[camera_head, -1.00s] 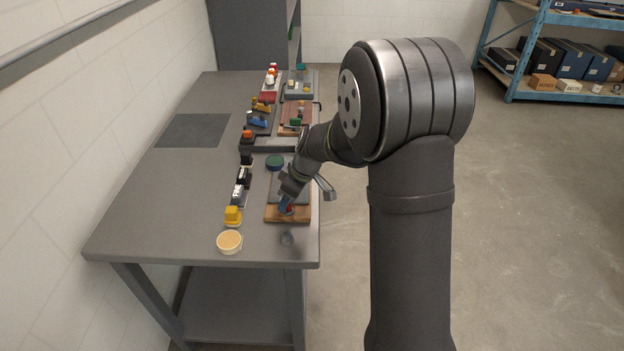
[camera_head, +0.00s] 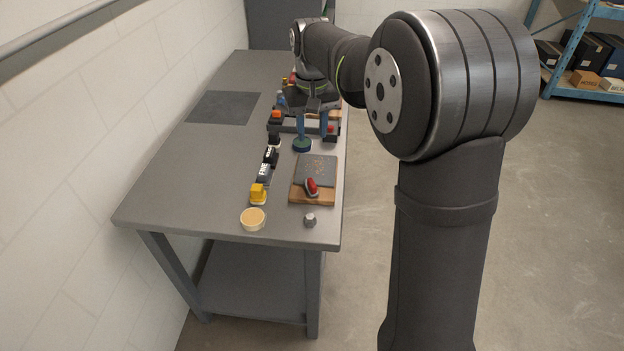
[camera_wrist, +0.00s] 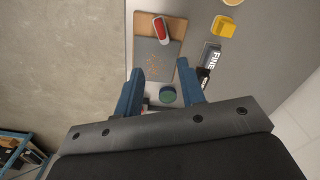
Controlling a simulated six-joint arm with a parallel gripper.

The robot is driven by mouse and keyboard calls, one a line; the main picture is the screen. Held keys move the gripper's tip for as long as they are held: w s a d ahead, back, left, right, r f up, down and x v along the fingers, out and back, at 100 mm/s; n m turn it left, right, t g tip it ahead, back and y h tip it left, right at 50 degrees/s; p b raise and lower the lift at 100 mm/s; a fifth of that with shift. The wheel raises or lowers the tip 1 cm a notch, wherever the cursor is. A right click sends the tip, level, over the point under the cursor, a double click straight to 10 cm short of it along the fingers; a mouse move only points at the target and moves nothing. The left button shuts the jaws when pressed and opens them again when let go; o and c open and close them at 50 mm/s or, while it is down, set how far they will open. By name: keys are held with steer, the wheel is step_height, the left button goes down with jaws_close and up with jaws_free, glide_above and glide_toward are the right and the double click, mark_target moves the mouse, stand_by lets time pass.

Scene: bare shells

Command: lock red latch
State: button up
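The red latch (camera_head: 312,187) is a rounded red handle with a pale edge, on a wooden board (camera_head: 325,197) near the front right of the table. It lies across the near edge of a dark slab (camera_head: 317,168) on that board. In the wrist view the latch (camera_wrist: 161,28) is at the top, beyond my fingertips. My gripper (camera_head: 312,138) is up the table from the latch, apart from it. Its two blue fingers are spread and empty in the wrist view (camera_wrist: 160,66). I cannot tell whether the latch is locked.
A round green-topped piece (camera_head: 302,145) is close to my fingers. A yellow block (camera_head: 258,193), a cream round dish (camera_head: 253,219) and black and grey pieces line the left of the board. A small grey knob (camera_head: 310,220) stands in front. The table's left side is mostly clear.

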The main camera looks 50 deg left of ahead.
mark_target(312, 182)
step_height(312, 182, down, 17)
steer(key=shift+r, duration=0.15)
steer(key=shift+c, duration=0.3)
